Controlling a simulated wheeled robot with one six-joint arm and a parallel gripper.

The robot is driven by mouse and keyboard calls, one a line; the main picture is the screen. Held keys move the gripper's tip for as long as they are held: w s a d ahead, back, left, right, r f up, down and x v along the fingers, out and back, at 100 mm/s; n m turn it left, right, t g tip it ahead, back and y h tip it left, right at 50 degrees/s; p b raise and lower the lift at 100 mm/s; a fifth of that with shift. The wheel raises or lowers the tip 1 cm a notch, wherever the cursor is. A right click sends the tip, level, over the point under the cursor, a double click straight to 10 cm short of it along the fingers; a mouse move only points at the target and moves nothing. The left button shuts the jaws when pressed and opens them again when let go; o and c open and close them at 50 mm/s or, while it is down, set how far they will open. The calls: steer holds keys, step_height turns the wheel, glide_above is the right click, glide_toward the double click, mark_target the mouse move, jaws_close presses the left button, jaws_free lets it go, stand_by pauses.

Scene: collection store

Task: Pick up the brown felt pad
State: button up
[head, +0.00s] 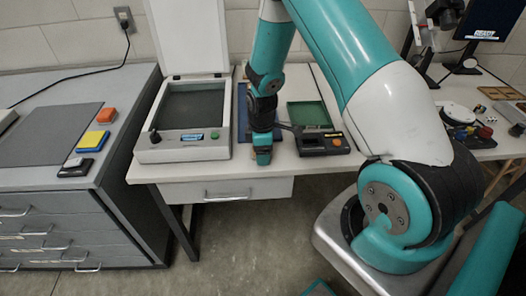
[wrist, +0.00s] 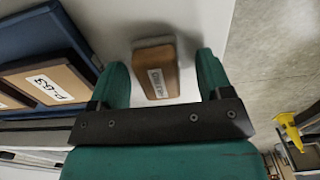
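A brown block with a white label, its print too small to read for sure, and a greyish edge at its far end is the brown felt pad (wrist: 157,72) in the wrist view. It lies on the pale table top. My gripper (wrist: 161,59) is open, with one teal finger on each side of the pad; a gap shows at the right finger, a narrower one at the left. In the head view my gripper (head: 263,157) points down at the front edge of the white table, and I cannot make out the pad there.
Left of the gripper in the head view is a scanner-like box (head: 190,118) with a raised lid. To the right are a green tray (head: 309,113) and a dark device (head: 322,142). A blue case with labelled brown panels (wrist: 45,82) lies left in the wrist view.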

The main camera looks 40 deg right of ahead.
steer(key=c, duration=1)
steer(key=shift+c, duration=0.2)
step_height(320, 180, up, 20)
